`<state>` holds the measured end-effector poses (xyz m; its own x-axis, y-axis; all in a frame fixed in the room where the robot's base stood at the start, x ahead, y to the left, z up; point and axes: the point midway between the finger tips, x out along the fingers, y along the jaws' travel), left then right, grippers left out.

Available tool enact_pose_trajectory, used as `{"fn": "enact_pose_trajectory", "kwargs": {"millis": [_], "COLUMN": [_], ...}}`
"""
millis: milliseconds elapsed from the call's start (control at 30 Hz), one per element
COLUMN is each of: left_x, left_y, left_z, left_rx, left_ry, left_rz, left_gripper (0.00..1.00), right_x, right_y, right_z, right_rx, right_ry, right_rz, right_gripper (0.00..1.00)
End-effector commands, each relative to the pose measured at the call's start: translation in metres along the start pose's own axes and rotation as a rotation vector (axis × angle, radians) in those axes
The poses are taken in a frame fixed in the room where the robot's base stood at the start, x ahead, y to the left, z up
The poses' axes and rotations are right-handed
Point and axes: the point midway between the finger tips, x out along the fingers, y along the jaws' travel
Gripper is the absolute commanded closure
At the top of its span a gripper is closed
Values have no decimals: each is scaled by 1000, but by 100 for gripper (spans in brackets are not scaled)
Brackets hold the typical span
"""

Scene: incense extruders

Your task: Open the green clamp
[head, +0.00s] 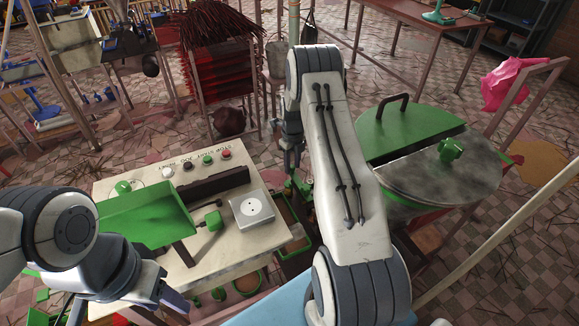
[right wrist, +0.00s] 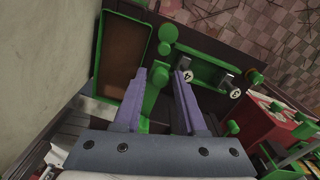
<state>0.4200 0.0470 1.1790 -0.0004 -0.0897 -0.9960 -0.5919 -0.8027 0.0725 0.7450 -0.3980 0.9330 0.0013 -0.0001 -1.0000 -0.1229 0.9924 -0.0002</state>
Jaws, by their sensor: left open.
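In the right wrist view, a green clamp (right wrist: 152,92) with an upright lever-like handle stands between the two purple fingers of my right gripper (right wrist: 165,75). The fingers are apart, with a gap beside the handle, and I cannot tell whether the left-hand finger touches it. In the head view my right gripper (head: 291,160) hangs beyond the white table's right edge, partly hidden by my arm. Small green parts (head: 299,187) show just below it. My left gripper (head: 170,302) is low at the left, by the table's front edge, open and apart from the clamp.
A white-topped table (head: 225,262) holds a green hopper (head: 150,215), several knobs and a grey switch box (head: 251,209). A round drum with a green half lid (head: 410,128) stands at right.

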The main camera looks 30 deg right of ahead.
Motion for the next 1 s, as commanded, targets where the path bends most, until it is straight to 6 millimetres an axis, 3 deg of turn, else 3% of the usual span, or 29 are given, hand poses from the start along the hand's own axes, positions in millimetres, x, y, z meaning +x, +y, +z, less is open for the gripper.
{"fn": "enact_pose_trajectory", "kwargs": {"millis": [333, 467, 800, 1000], "left_x": [0, 5, 27, 32], "left_y": [0, 0, -2, -2], "left_z": [0, 0, 1, 2], "left_rx": [0, 0, 2, 2], "left_ry": [0, 0, 0, 0], "left_rz": [0, 0, 0, 0], "left_gripper": [50, 50, 50, 50], "right_x": [0, -9, -74, -99], "right_y": [0, -1, -1, -1], "right_z": [0, 0, 1, 0], "right_rx": [0, 0, 0, 0], "right_ry": [1, -1, -4, -2], "right_rz": [0, -1, -3, -1], "right_gripper": [44, 44, 44, 44]}}
